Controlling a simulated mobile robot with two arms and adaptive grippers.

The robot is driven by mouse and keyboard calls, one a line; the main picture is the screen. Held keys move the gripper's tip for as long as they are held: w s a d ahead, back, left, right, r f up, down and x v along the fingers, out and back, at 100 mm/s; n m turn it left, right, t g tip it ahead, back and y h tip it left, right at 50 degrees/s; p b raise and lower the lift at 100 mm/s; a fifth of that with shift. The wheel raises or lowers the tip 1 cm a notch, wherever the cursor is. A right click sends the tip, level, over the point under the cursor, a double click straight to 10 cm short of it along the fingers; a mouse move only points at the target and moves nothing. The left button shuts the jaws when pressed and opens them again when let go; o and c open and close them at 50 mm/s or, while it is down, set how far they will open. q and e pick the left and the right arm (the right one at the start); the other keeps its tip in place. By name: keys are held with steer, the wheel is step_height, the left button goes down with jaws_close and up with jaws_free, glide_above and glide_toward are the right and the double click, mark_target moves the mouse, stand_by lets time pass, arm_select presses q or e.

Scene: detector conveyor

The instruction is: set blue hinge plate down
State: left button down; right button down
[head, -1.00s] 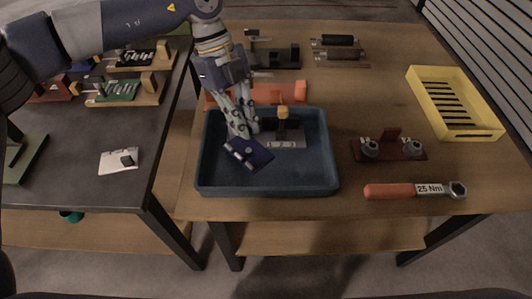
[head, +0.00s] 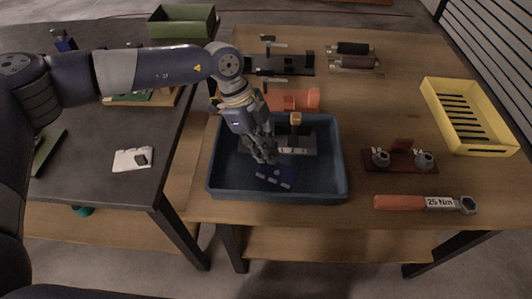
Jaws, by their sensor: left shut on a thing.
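The blue hinge plate (head: 275,177) is a dark blue flat piece with small light marks. It is low inside the blue tray (head: 277,194), toward the tray's front middle. My left gripper (head: 266,158) reaches down into the tray and is shut on the plate's rear edge. I cannot tell whether the plate touches the tray floor. A grey plate with a dark block and an orange-tan knob (head: 296,142) sits in the back of the tray, just right of the gripper. My right gripper is not in view.
An orange cylinder tool (head: 292,99) lies behind the tray. Right of it are a dark red fixture with two grey knobs (head: 401,159), a torque wrench (head: 425,203) and a yellow slotted bin (head: 468,117). A white card (head: 132,158) lies on the dark left table.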

arm_select(q)
steer(key=shift+f, duration=0.95)
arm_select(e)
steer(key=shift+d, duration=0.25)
arm_select(q)
steer(key=shift+f, duration=0.1)
steer(key=c, duration=1.7)
jaws_free()
steer(key=v, duration=1.2)
steer(key=shift+b, duration=0.4)
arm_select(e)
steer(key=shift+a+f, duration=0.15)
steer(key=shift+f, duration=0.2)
